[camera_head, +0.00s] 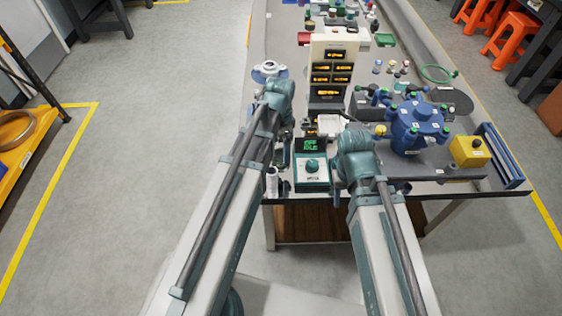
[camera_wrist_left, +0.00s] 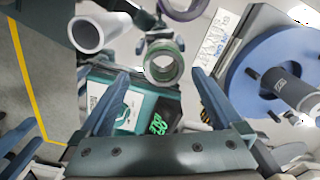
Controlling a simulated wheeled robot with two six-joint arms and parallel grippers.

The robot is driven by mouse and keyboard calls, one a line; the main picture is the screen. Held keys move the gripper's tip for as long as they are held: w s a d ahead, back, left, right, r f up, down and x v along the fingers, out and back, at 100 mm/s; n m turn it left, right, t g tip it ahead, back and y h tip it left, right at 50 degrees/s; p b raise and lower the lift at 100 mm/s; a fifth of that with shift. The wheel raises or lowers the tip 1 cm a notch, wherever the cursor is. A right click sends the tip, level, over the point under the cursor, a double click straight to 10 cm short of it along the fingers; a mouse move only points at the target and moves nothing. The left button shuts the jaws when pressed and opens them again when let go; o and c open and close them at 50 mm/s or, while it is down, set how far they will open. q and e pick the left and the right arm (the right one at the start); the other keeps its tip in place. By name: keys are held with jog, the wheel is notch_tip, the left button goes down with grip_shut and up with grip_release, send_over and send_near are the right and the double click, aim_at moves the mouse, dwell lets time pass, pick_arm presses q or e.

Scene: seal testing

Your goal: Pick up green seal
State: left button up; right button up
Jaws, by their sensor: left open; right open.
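A green ring-shaped seal (camera_wrist_left: 164,62) shows in the left wrist view, its opening facing the camera. It lies between the lines of my left gripper's (camera_wrist_left: 158,74) two spread fingertips, and neither finger touches it. In the head view my left gripper (camera_head: 284,118) is low over the near left part of the bench, partly behind its own arm. I cannot make out this small seal in the head view. My right gripper (camera_head: 350,150) is over the bench's near edge, right of the control box; its fingers are mostly hidden by its wrist.
A teal control box (camera_head: 312,170) with a green display stands at the near edge. A white tube (camera_wrist_left: 90,34) and a purplish ring (camera_wrist_left: 184,7) are close to the seal. A panel tower (camera_head: 331,66), blue valve body (camera_head: 416,125) and yellow block (camera_head: 469,151) crowd the bench.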

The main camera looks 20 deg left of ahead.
aim_at(281, 154)
pick_arm(q)
jog(key=f+b, duration=0.5)
jog(key=shift+w+f, duration=0.15)
jog(key=shift+w, duration=0.2)
jog(key=shift+c, duration=0.2)
jog(key=c, duration=1.5)
jog(key=shift+r, duration=0.25)
